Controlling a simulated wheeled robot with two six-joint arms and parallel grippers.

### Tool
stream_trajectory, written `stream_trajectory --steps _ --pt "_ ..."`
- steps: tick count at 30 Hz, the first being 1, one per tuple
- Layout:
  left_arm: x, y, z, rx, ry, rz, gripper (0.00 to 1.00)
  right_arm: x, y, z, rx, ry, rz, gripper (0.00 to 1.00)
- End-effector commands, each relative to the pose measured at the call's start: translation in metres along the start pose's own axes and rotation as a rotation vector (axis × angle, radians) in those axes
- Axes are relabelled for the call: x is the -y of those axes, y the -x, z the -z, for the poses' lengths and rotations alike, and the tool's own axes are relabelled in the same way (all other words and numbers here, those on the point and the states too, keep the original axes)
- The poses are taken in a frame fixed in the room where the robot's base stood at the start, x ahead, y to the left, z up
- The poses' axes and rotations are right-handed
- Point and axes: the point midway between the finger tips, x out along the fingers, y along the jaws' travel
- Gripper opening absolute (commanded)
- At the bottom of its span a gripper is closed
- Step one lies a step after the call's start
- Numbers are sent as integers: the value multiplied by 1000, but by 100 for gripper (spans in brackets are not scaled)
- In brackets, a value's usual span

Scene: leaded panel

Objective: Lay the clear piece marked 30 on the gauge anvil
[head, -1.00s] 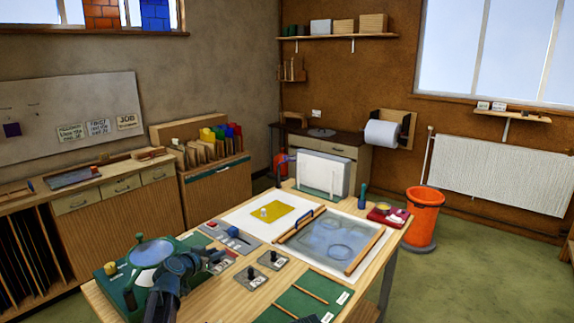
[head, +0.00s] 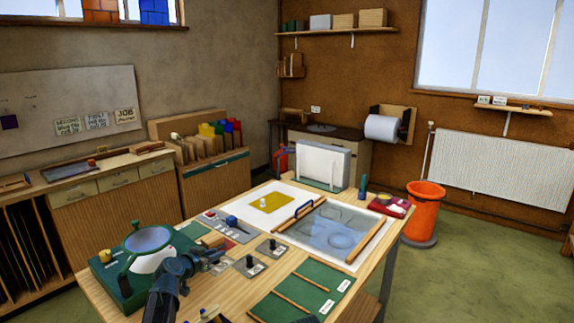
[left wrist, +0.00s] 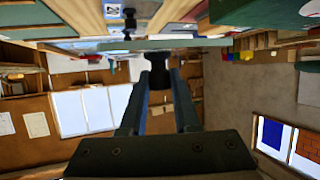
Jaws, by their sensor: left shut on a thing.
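My left gripper (head: 215,258) is over the near left part of the workbench, right of a green stand. In the left wrist view its fingers (left wrist: 158,62) are shut on a thin, pale, clear piece (left wrist: 205,43) seen nearly edge-on. No number can be read on it. The green stand (head: 112,277) carries a round ring with a bluish lens (head: 148,239) and a pale disc beneath. I cannot tell which surface is the gauge anvil. A dark tip at the bottom edge of the head view may be my right gripper (head: 306,319); its jaws are unclear.
Two grey blocks with black knobs (head: 250,266) stand just right of the gripper. A grey tool plate (head: 228,224) lies behind. A green mat with wooden strips (head: 318,284) is at the near right. A glass sheet between wooden rails (head: 345,222) lies beyond.

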Motion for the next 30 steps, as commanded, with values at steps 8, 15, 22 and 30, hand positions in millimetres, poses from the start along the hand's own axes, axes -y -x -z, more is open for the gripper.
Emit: stream_trajectory --steps 8,15,22,30 --pt "0 14 33 0 0 0 0 -3 36 -2 0 0 0 0" --pt "0 23 55 0 0 0 0 -6 59 -4 0 0 0 0" --pt "0 18 43 0 0 0 0 -4 46 -3 0 0 0 0" --pt "0 6 14 0 0 0 0 -1 14 -1 0 0 0 0"
